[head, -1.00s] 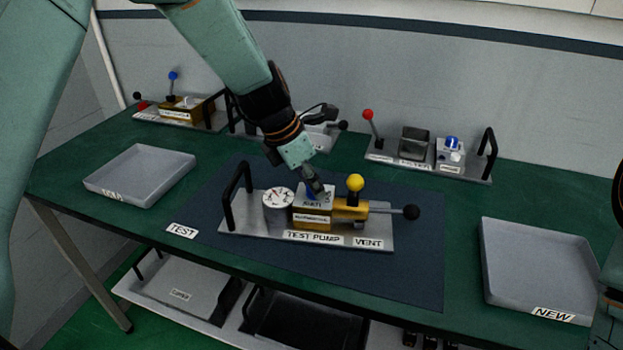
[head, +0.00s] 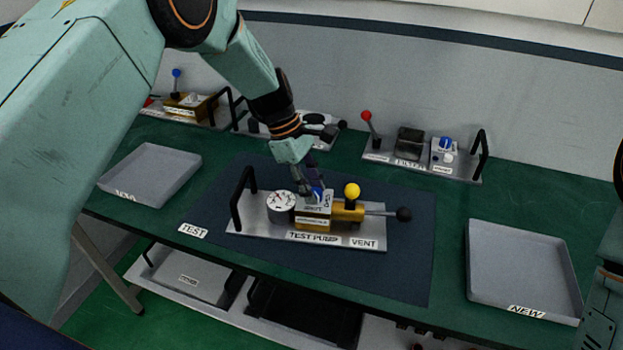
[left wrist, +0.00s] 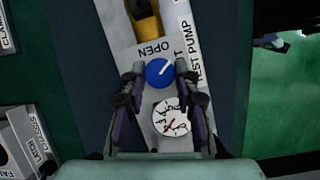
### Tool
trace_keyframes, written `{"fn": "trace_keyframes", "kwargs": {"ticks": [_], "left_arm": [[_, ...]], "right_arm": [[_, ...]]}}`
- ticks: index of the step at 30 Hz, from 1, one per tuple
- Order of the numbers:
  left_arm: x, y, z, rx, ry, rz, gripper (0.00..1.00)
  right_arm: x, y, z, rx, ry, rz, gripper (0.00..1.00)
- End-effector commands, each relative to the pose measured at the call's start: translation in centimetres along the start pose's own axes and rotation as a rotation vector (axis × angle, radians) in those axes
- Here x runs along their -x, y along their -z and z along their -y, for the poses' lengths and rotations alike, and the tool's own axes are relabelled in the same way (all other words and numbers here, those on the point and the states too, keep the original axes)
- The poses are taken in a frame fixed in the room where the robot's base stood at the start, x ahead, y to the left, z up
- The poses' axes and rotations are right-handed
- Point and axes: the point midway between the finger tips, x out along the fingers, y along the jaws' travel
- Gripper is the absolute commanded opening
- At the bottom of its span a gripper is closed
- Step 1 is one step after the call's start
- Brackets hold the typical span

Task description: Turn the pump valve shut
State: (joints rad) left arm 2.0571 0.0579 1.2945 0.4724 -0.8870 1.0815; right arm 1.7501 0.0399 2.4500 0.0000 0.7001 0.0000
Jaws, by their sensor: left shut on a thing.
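The test pump (head: 310,225) stands on a dark mat on the green bench. It has a gauge (head: 281,205), a yellow ball knob (head: 352,190) and a black-tipped lever (head: 403,214). Its valve is a blue knob (left wrist: 159,73) with a white line that slants up and right in the left wrist view. The word OPEN is above it; another label beside it is partly hidden. My left gripper (left wrist: 159,76) is shut on the blue knob, one finger on each side. In the head view the gripper (head: 308,188) partly covers the knob (head: 318,194).
Grey trays stand at the left (head: 150,173) and at the right, the latter marked NEW (head: 520,265). A filter unit (head: 420,160) and other units stand along the back wall. The pump's black handle (head: 241,200) rises left of the gauge. The mat (head: 400,275) in front is bare.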

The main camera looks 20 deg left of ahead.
Motion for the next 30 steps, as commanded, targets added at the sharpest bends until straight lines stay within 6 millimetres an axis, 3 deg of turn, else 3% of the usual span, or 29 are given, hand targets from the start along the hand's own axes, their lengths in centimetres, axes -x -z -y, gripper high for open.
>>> {"fn": "trace_keyframes", "kwargs": {"ticks": [15,30], "left_arm": [[-0.23,-0.03,-0.21,-0.413,0.174,0.000,0.00],[-0.21,-0.08,-0.30,-0.588,0.246,0.000,0.00]], "right_arm": [[0.23,0.00,0.00,0.000,0.000,0.000,0.00],[-0.13,0.00,0.00,0.000,0.000,0.000,0.00]]}}
